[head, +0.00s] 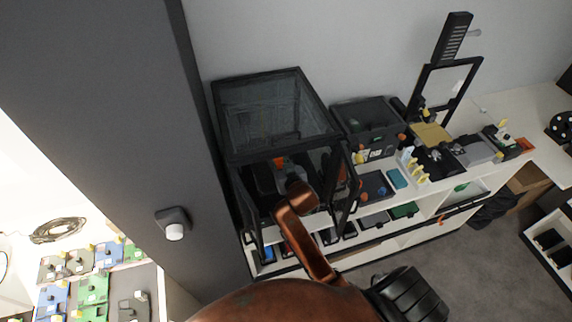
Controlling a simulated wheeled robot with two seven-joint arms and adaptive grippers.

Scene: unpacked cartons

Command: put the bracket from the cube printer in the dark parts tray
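The cube printer (272,112) is a black-framed box with a dark glazed top, standing at the left end of the white bench. One copper-coloured arm of mine, which looks like the right one, reaches up from the bottom into the printer's front. Its wrist is at the opening; dark parts beyond it blend with the interior, so I cannot make out the fingers. A small orange-red patch shows inside, but I cannot identify the bracket. A dark shallow tray (378,184), apparently the parts tray, lies on the bench right of the printer. My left gripper is not seen.
Shelves below hold several bins. A dark grey pillar (120,110) fills the left. Open grey floor (470,270) lies at lower right.

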